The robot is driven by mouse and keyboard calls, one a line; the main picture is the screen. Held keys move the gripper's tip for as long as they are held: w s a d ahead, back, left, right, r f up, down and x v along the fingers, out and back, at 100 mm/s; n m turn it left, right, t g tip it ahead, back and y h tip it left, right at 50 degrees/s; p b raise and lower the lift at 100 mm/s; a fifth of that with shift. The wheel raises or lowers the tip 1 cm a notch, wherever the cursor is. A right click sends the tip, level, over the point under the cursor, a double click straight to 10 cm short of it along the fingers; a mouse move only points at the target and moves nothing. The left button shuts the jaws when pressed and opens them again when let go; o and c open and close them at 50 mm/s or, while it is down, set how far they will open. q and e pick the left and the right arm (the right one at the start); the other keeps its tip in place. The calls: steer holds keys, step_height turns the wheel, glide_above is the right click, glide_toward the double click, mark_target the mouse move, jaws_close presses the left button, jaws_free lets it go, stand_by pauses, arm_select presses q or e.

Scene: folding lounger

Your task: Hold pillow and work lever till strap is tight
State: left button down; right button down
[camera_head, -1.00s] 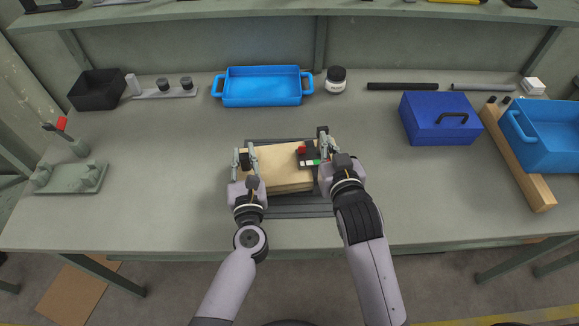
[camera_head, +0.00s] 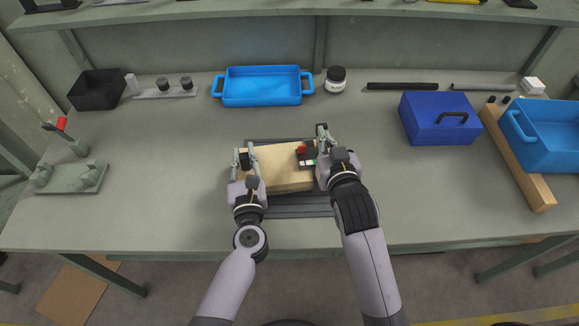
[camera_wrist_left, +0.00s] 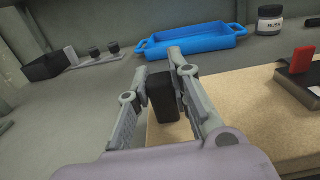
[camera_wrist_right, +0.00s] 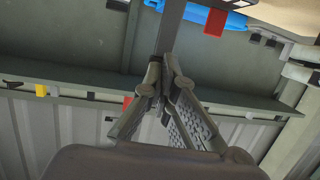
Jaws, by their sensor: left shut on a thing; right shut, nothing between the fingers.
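A tan board or stack (camera_head: 285,166) lies on a dark base (camera_head: 290,212) at the middle of the bench. A black block-like piece (camera_wrist_left: 162,95) stands at its left end. My left gripper (camera_head: 246,160) is shut on this piece, seen between its fingers in the left wrist view. A dark mechanism (camera_head: 308,154) with a red tab (camera_head: 300,150) and a white and green mark sits at the right end. My right gripper (camera_head: 326,142) is shut and empty there, its fingertips against or close to a dark upright bar (camera_wrist_right: 170,30). I cannot make out the strap.
A blue tray (camera_head: 262,88) and a jar (camera_head: 336,80) stand behind. A blue box (camera_head: 440,118), a wooden beam (camera_head: 520,165) and another blue tray (camera_head: 555,135) are at right. A green fixture (camera_head: 68,178) stands at left. The bench is clear on both sides of the base.

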arm_select(q)
steer(key=shift+s+f, duration=0.1)
steer(key=shift+f, duration=0.3)
arm_select(e)
steer(key=shift+x, duration=1.35)
steer(key=shift+f, duration=0.15)
steer(key=shift+s, duration=0.15)
steer(key=shift+v, duration=2.2)
steer(key=shift+x, duration=2.3)
steer(key=shift+v, duration=2.25)
